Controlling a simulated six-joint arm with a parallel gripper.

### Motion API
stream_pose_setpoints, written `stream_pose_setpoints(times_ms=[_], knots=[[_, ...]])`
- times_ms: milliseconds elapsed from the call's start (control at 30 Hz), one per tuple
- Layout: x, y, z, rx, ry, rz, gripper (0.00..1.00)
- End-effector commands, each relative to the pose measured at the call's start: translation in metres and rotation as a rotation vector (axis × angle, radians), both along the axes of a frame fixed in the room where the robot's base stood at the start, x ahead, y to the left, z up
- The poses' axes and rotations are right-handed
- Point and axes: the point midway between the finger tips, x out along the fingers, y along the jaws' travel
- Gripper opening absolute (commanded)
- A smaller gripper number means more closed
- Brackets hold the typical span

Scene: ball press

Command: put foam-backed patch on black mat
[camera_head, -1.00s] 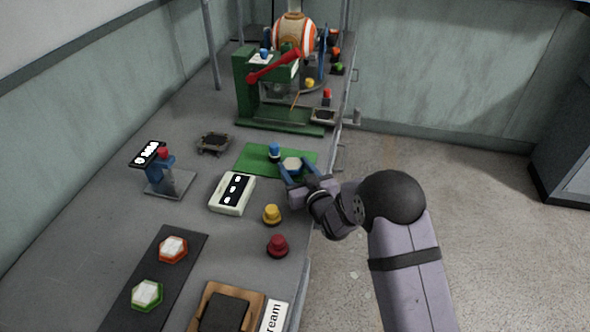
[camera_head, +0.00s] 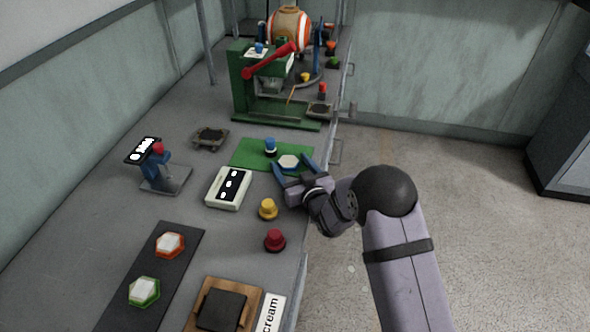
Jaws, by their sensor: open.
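The black mat (camera_head: 165,272) is a long dark strip at the lower left of the table. On it lie an orange-edged patch (camera_head: 169,244) and a green-edged patch (camera_head: 144,291), both hexagonal with pale tops. Another pale-topped hexagonal patch (camera_head: 288,161) with a bluish edge lies on the green mat (camera_head: 243,153). My gripper (camera_head: 290,163) is open, with its blue fingers on either side of this patch. Whether the fingers touch it, and whether it has a foam back, I cannot tell.
A red knob (camera_head: 274,239) and a wooden tray (camera_head: 246,318) are nearer. A green press (camera_head: 243,85) stands behind.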

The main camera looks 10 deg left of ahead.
Motion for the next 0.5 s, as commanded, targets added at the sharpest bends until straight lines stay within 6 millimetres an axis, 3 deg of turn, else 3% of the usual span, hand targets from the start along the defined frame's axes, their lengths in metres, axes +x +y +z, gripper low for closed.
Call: stream_pose_setpoints(times_ms=[267, 500], knots=[[-0.011, -0.008, 0.004, -0.001, 0.001, 0.0, 0.68], [-0.039, -0.029, 0.009, 0.0, 0.001, -0.002, 0.68]])
